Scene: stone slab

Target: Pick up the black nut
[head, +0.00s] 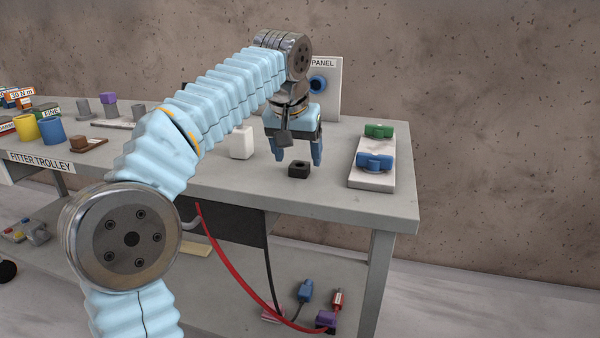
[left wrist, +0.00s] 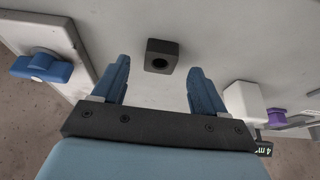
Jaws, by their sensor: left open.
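The black nut (head: 299,170) is a small dark square block with a round hole, lying on the grey table top (head: 330,195) near its right end. In the left wrist view the nut (left wrist: 161,56) lies just beyond the fingertips, between their lines and a little left of the middle. My left gripper (head: 298,160) is open and empty, pointing down, with its blue fingers above and slightly behind the nut. In the left wrist view both fingers of the gripper (left wrist: 160,75) stand apart and do not touch the nut. My right gripper is not in view.
A pale plate (head: 378,182) with blue and green clamps stands right of the nut. A white block (head: 241,142) stands to the left, and an upright panel (head: 330,82) is behind. Cups and blocks crowd the left end. The table around the nut is clear.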

